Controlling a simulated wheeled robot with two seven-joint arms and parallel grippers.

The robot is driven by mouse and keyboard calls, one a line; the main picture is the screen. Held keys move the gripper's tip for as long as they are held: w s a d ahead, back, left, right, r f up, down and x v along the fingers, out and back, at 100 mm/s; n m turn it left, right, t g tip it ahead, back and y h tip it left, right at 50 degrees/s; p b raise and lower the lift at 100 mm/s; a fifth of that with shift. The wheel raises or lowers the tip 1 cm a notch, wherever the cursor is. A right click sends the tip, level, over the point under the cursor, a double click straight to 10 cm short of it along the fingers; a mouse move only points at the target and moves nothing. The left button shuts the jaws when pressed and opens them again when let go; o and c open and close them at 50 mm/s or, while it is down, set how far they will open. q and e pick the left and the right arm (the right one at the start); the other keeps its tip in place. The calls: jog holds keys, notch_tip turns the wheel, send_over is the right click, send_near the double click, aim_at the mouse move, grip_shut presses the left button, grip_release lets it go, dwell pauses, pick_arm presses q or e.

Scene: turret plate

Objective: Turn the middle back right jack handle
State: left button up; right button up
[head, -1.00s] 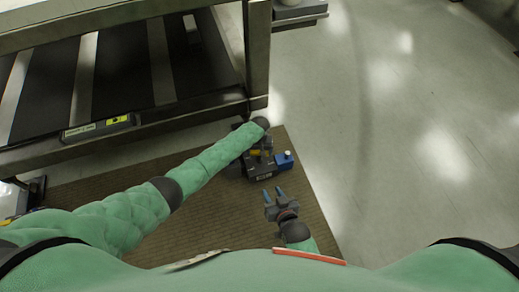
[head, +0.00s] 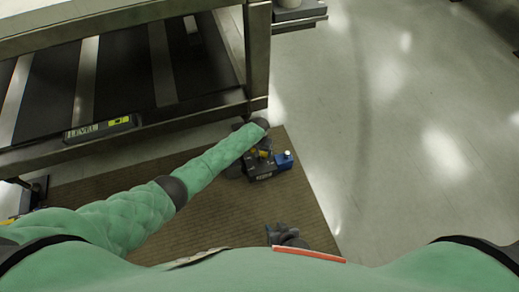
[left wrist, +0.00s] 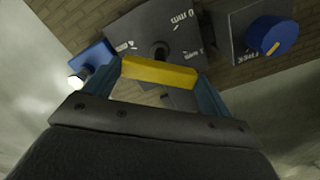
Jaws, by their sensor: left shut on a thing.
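The jack (head: 264,169) is a dark block on the brown mat beside the table leg. Its dark top plate with "0 mm" markings shows in the left wrist view (left wrist: 185,22). My left gripper (left wrist: 160,78) is shut on the yellow handle (left wrist: 160,71), one blue finger at each end, above the plate. In the head view, my left forearm and wrist partly hide the jack. My right gripper (head: 284,236) is low in the head view, apart from the jack; its fingertips cannot be made out clearly.
A blue block (head: 284,161) with a white tip adjoins the jack. A blue knob (left wrist: 272,36) with a yellow mark sits on a "FREE" plate. The metal table frame (head: 190,112) stands just behind. The brown mat (head: 225,218) has bare room in front; open floor lies right.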

pick_arm(q)
jog(key=shift+s+m+p, duration=0.1)
jog(key=shift+m+p, duration=0.25)
jog(key=shift+m, duration=1.75)
pick_arm(e)
jog(key=shift+s+a+r, duration=0.1)
jog(key=shift+s+r, duration=0.1)
jog(key=shift+r, duration=0.75)
jog(key=shift+w, duration=0.35)
pick_arm(q)
jog(key=o, duration=0.9)
jog(key=shift+c, duration=0.2)
pick_arm(e)
jog(key=shift+s, duration=0.15)
